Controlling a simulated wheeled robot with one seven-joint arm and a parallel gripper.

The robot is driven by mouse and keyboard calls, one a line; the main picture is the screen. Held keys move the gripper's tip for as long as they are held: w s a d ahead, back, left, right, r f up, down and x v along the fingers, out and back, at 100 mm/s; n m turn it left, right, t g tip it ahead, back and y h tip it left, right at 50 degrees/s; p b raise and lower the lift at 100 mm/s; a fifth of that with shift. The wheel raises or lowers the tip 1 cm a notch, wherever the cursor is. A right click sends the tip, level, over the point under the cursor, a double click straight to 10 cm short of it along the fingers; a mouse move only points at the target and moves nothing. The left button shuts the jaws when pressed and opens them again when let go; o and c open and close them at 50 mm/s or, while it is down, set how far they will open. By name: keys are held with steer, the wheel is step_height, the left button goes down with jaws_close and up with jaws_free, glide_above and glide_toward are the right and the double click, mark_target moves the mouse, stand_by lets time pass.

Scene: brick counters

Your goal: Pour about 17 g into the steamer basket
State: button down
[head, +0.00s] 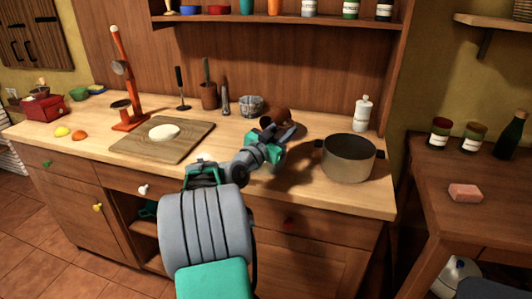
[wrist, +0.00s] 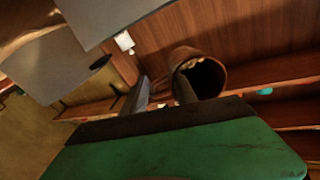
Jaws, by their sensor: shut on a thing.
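My gripper (head: 284,134) is over the counter, left of the dark pot, and is shut on a brown cup (head: 273,117). In the wrist view the cup (wrist: 196,75) sits at the fingertips (wrist: 163,92), tilted, its dark mouth showing. Small pale bits lie just inside its rim; how much it holds I cannot tell. A grey, slatted-looking bowl (head: 251,103), perhaps the steamer basket, stands at the back of the counter, left of the cup. The cup is not over it as far as I can see. The bowl's inside is mostly hidden.
The pot (head: 348,160) stands close to the right of my gripper. A white bottle (head: 362,113) is behind it. A cutting board (head: 165,142) with a pale round piece, and an orange stand (head: 121,80), are to the left. A shelf (head: 280,18) runs above the counter.

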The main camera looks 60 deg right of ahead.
steer(key=shift+a+r+h+b, duration=0.1)
steer(key=shift+r+h+b, duration=0.2)
steer(key=shift+r+b, duration=0.6)
